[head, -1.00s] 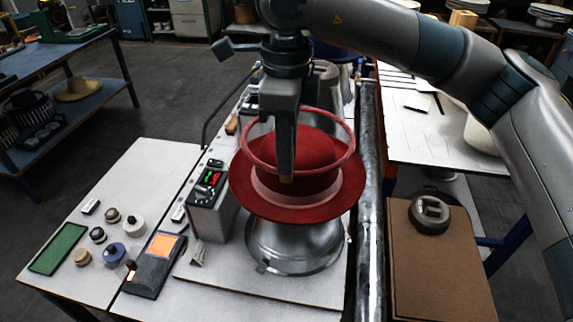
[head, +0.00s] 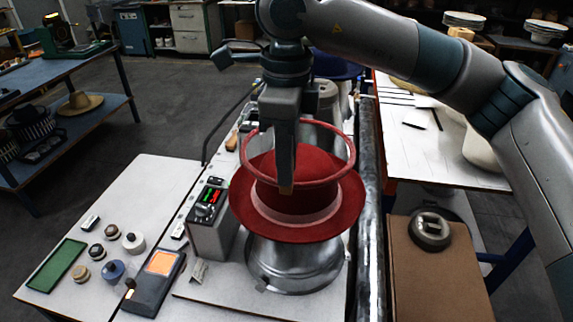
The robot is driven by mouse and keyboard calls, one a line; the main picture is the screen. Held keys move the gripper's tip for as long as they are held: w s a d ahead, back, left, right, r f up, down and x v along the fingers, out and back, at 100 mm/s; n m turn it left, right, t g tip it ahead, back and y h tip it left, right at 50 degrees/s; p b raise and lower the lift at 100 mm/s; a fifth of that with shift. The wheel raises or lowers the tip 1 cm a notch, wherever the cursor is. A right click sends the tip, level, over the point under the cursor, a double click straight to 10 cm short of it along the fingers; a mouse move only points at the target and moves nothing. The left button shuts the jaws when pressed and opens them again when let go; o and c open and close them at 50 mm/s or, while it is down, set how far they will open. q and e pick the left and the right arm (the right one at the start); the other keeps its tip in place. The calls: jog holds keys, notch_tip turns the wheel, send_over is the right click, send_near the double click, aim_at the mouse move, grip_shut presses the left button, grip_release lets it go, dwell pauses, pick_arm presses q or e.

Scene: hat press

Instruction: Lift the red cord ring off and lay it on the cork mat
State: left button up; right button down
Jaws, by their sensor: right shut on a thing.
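The red cord ring (head: 352,150) is a thin hoop. It hangs slightly tilted around the upper crown of the red felt hat (head: 335,225), raised clear of the brim. My right gripper (head: 286,188) points down in front of the crown and is shut on the near side of the ring; the fingers hide part of it. The hat sits on a metal block (head: 295,268). The brown cork mat (head: 440,280) lies at the lower right, apart from the ring. My left gripper is not in view.
A dark round weight (head: 430,230) stands on the far part of the mat; the near part is bare. A dark pipe-like rail (head: 370,230) runs between hat and mat. A control box (head: 212,225) stands close left of the hat.

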jog(key=shift+r+p, duration=1.85)
jog(key=shift+r, duration=3.2)
